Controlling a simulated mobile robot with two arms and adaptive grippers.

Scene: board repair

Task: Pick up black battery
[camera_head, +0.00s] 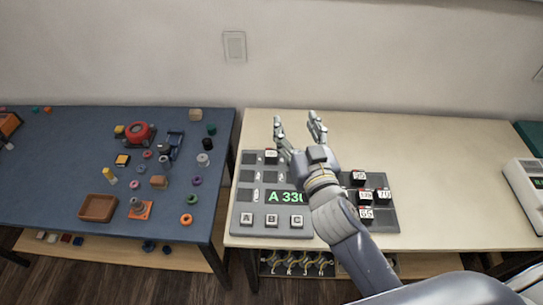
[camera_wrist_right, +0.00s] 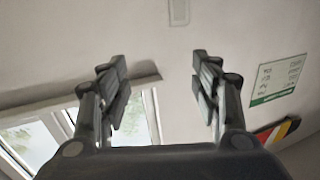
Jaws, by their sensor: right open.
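I cannot tell which of these, if any, is the black battery. A small dark cylinder (camera_head: 211,130) also stands on the blue table at left. My right gripper (camera_head: 297,118) is open and empty, raised above the board's back edge, and its forearm crosses the board and hides part of it. My left gripper is not in view.
The board has a green display (camera_head: 284,197), buttons (camera_head: 271,220) marked A, B and C, and several slots. The blue table (camera_head: 60,185) holds many small parts and an orange-brown tray (camera_head: 97,208). The beige table (camera_head: 430,160) is clear right of the board, up to a white device (camera_head: 525,185).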

